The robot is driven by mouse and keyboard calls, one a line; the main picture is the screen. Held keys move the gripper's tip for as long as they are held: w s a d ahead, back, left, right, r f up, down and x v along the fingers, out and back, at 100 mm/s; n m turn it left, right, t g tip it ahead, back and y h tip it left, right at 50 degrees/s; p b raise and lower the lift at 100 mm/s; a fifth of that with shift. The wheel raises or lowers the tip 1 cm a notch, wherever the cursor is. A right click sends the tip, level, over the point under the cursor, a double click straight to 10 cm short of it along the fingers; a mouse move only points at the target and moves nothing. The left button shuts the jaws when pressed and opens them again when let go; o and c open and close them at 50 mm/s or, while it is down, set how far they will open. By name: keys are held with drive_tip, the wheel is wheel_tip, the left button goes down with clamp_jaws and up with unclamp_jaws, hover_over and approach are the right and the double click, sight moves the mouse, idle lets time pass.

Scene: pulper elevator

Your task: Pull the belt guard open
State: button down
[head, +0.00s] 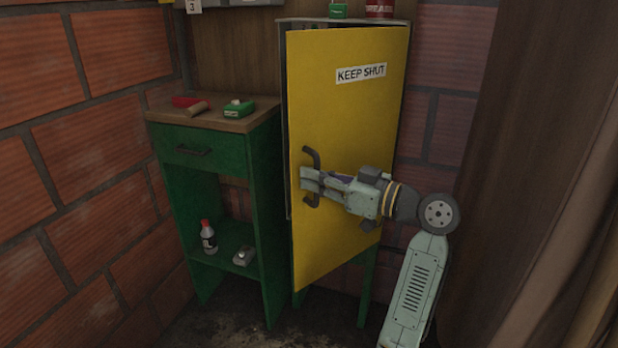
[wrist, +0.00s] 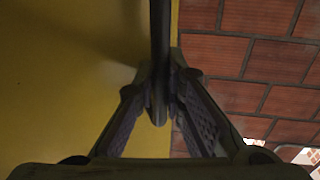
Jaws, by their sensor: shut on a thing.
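The belt guard is a yellow door panel (head: 345,130) with a "KEEP SHUT" label (head: 361,73) near its top. It stands slightly ajar, its left edge out from the grey cabinet frame behind it. A dark bar handle (head: 312,158) is fixed upright near its left edge. My gripper (head: 312,180) is shut on the middle of the handle, coming from the right across the panel's front. In the wrist view the handle (wrist: 160,50) runs down between my fingertips (wrist: 160,98), with the yellow panel (wrist: 60,80) at left. The inside of the guard is hidden.
A green cabinet (head: 262,210) with a drawer stands left of the guard. On its wooden top lie a red object (head: 186,101) and a green box (head: 238,107). A bottle (head: 208,236) stands on its lower shelf. Brick walls close the left and back; a brown curtain (head: 530,180) hangs at right.

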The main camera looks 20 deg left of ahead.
drive_tip(key=shift+v, duration=0.9)
drive_tip(key=shift+s, duration=0.15)
drive_tip(key=c, duration=1.9)
unclamp_jaws()
approach(297, 125)
drive_tip(key=s+x, duration=0.1)
drive_tip(key=x, duration=0.3)
drive_tip(key=shift+w, duration=0.45)
drive_tip(key=shift+c, duration=0.6)
